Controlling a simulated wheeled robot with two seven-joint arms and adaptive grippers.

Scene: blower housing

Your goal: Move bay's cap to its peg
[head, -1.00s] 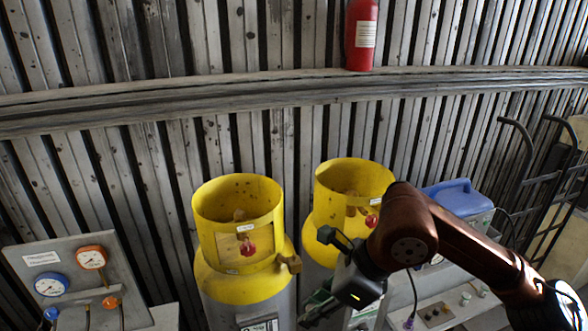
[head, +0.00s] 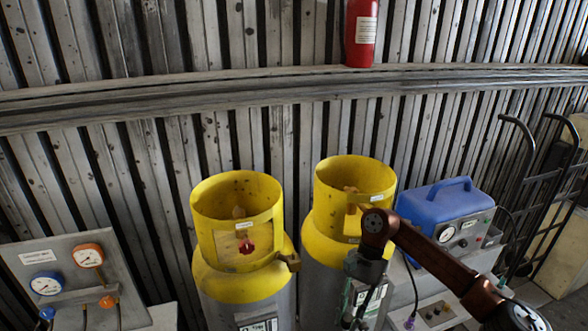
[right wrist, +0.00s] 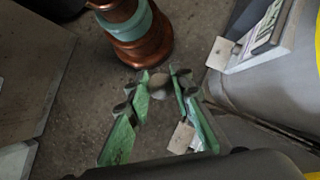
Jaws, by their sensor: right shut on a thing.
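My right gripper (right wrist: 160,90) has green fingers and is shut on a small brownish, rounded piece (right wrist: 158,86), which seems to be the cap. It shows at the fingertips, partly covered by them. A pale square tag (right wrist: 182,137) shows beside the right-hand finger. In the head view my right arm reaches down in front of the right yellow-topped cylinder (head: 325,250); the fingertips and cap cannot be made out there. No peg can be clearly identified. My left gripper is not in view.
A second yellow-topped cylinder (head: 240,265) stands to the left, with a brown fitting (head: 291,262) on its side. A gauge panel (head: 28,258) is at the far left. A blue-topped machine (head: 445,197) and a hand truck (head: 535,190) stand to the right.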

